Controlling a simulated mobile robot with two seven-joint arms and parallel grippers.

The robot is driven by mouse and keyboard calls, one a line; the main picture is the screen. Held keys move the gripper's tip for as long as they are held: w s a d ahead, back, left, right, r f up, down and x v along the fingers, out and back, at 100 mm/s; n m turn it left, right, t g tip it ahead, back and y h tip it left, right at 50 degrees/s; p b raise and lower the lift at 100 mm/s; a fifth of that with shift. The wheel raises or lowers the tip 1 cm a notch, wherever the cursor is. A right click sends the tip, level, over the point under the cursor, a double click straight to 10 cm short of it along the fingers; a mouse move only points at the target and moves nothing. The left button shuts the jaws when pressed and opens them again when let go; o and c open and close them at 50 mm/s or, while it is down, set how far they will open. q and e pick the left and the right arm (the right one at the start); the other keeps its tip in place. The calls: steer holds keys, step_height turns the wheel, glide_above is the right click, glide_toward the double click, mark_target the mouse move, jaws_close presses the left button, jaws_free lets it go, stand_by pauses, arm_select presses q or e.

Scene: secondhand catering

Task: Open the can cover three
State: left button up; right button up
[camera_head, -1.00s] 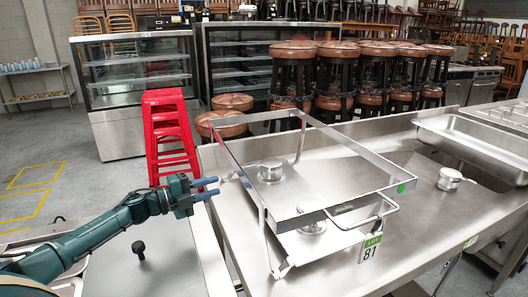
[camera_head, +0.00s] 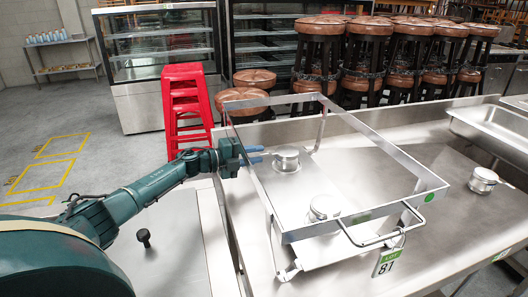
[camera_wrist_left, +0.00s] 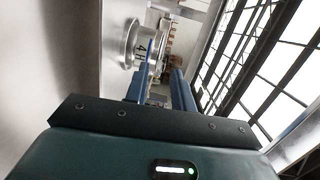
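Three small silver cans show in the head view. One (camera_head: 286,160) stands at the far left inside an open metal frame, one (camera_head: 324,208) stands nearer in the same frame (camera_head: 362,217), and one (camera_head: 482,181) stands on the counter to the right. I cannot tell which is can three or make out its cover clearly. My left gripper (camera_head: 254,155) is open and empty, its blue fingers apart, just left of the far-left can. In the left wrist view a silver can (camera_wrist_left: 143,45) with dark printing lies beyond the fingers. My right gripper is not in view.
The steel counter (camera_head: 440,225) carries the frame, which has a handle and a lot tag (camera_head: 387,262) at its front. Red stools (camera_head: 186,105) and brown-topped stools (camera_head: 370,28) stand behind.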

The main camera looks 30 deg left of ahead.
mark_target(264, 153)
arm_select(q)
steer(key=shift+x, duration=1.7)
jaws_close()
